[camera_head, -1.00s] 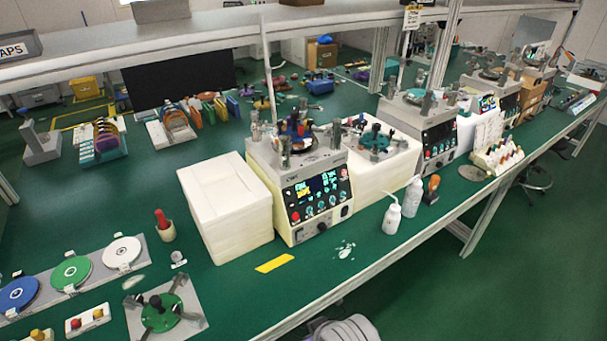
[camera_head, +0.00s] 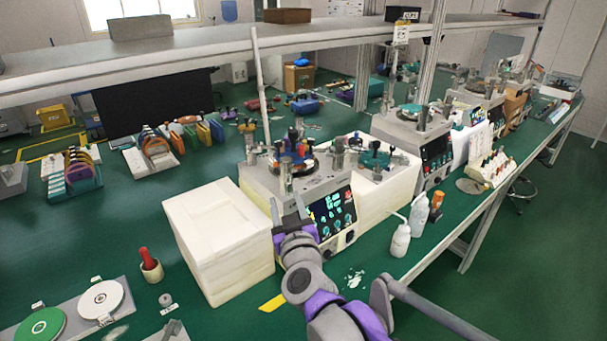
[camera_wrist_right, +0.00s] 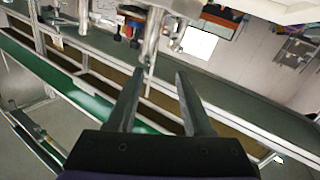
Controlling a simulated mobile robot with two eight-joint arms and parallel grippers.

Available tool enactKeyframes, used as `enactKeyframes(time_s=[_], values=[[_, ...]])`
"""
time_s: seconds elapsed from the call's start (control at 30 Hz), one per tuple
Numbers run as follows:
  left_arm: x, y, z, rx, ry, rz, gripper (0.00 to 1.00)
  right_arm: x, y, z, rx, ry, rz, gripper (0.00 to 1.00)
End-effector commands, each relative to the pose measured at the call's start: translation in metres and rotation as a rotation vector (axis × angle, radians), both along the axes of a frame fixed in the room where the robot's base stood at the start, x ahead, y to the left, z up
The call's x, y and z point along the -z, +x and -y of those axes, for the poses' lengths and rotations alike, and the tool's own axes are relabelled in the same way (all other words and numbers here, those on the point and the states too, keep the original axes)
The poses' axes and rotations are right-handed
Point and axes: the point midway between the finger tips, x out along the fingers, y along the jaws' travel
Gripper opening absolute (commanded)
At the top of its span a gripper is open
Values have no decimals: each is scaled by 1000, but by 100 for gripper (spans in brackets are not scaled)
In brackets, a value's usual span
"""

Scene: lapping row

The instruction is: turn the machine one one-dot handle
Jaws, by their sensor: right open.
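The nearest lapping machine (camera_head: 296,180) stands mid-bench, with a lit control panel (camera_head: 332,212) on its front and metal posts and fittings on its top plate. I cannot pick out a one-dot handle; any dot marks are too small to read. My right gripper (camera_head: 287,202) is in front of the machine's near left side, its fingers pointing up toward the top fittings and hiding part of the front. In the right wrist view the open gripper (camera_wrist_right: 158,76) has nothing clasped. A metal post (camera_wrist_right: 152,45) shows beyond and between its fingertips. My left gripper is not in view.
A white block (camera_head: 215,235) stands left of the machine. White bottles (camera_head: 401,238) stand to its right. A yellow strip (camera_head: 272,303) lies in front. A red-handled tool in a cup (camera_head: 150,266) is farther left. A long shelf (camera_head: 200,48) runs above the bench.

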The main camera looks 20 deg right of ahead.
Motion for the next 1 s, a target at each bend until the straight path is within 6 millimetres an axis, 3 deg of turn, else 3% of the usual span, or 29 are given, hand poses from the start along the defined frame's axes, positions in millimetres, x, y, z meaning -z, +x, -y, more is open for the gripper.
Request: enactKeyframes(time_s=[0.27,0.7,1.0], values=[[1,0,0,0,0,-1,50,-3,21,13,66,-18,15,51],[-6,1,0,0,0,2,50,-3,96,26,64,-17,15,51],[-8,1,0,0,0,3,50,-2,113,28,62,-17,15,51]])
